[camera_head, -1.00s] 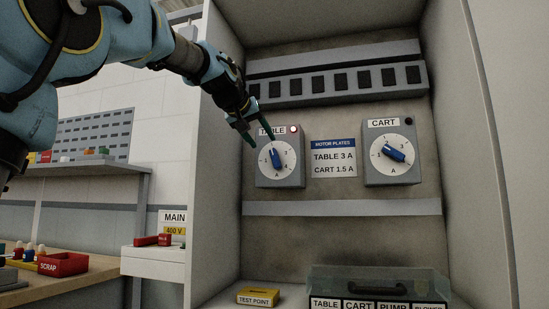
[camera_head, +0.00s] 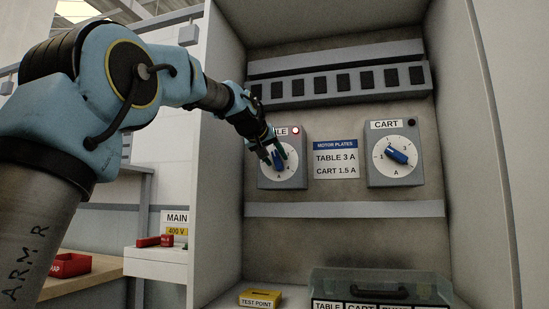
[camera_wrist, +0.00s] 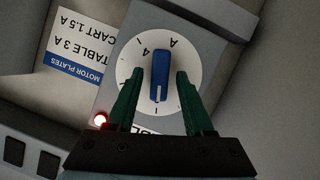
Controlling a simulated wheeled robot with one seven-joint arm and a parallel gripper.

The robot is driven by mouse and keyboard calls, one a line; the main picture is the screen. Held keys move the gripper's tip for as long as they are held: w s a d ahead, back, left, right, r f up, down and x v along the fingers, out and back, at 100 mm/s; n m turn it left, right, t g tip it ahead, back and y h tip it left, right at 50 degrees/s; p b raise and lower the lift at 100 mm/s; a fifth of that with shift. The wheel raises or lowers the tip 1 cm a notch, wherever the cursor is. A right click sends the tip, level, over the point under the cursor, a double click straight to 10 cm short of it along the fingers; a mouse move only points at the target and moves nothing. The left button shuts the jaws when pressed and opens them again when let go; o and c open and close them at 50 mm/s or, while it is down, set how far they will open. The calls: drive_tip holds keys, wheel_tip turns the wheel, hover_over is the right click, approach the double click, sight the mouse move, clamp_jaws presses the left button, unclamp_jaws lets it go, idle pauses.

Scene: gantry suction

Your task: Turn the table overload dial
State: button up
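The table overload dial (camera_head: 290,178) is a white disc on a grey box, labelled TABLE, with a blue knob in its middle. In the wrist view the blue knob (camera_wrist: 160,72) stands between the two green fingers of my gripper (camera_wrist: 160,74), with a visible gap on each side. The knob's white line points towards the gripper's base, the top side of the dial. My gripper is open and also shows over the dial in the head view (camera_head: 276,156). It partly hides the label and the knob there. A red lamp (camera_head: 296,130) glows at the box's corner.
A similar CART dial (camera_head: 397,153) is to the right, past a motor plate sign (camera_head: 336,158) reading TABLE 3 A, CART 1.5 A. A clear-lidded box (camera_head: 380,287) and a yellow test point (camera_head: 260,298) sit below. Cabinet walls flank the panel.

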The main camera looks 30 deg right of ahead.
clamp_jaws()
idle(0.6)
drive_tip(key=shift+s+d+r+m+t+y+p, duration=0.15)
drive_tip(key=shift+m+t+y+p, duration=0.2)
drive_tip(key=shift+m+p, duration=0.35)
drive_tip(key=shift+s+d+m+t+y, duration=0.1)
drive_tip(key=shift+m+t+y, duration=0.5)
drive_tip(key=shift+m, duration=0.6)
drive_tip(key=m+t+y+b, duration=0.1)
drive_tip(key=m+t+b, duration=0.1)
drive_tip(key=m, duration=0.1)
drive_tip(key=shift+s+d+f+m+y+b, duration=0.1)
drive_tip(key=shift+f+m+y+b, duration=0.2)
drive_tip(key=shift+f+y+b, duration=0.1)
drive_tip(key=shift+m+t+y+b, duration=0.25)
drive_tip(key=shift+m+t+b, duration=0.3)
drive_tip(key=shift+m+b, duration=0.5)
drive_tip(key=shift+r+m, duration=0.1)
drive_tip(key=shift+m, duration=0.15)
